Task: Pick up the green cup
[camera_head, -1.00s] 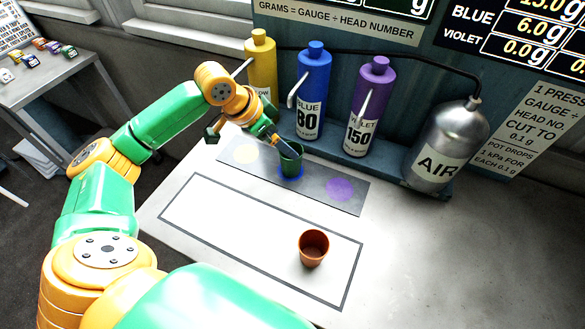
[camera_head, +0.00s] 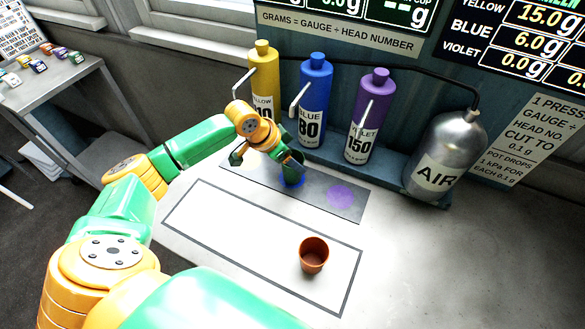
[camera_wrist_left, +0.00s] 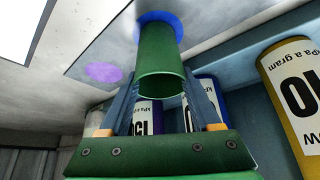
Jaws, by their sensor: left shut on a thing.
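The green cup (camera_head: 293,177) stands on the blue spot of the grey strip, below the blue bottle, partly hidden by my left gripper (camera_head: 288,162). In the left wrist view the cup (camera_wrist_left: 160,62) sits between the two fingers of the left gripper (camera_wrist_left: 165,98), which is shut on it. The cup's base meets the blue spot (camera_wrist_left: 168,17), with no clear gap. My right gripper is not in view.
A brown cup (camera_head: 313,254) stands inside the outlined rectangle (camera_head: 225,224). Yellow (camera_head: 263,80), blue (camera_head: 313,90) and violet (camera_head: 368,110) bottles stand behind the strip (camera_head: 318,190). The silver AIR tank (camera_head: 445,150) is right of them. The table's right side is clear.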

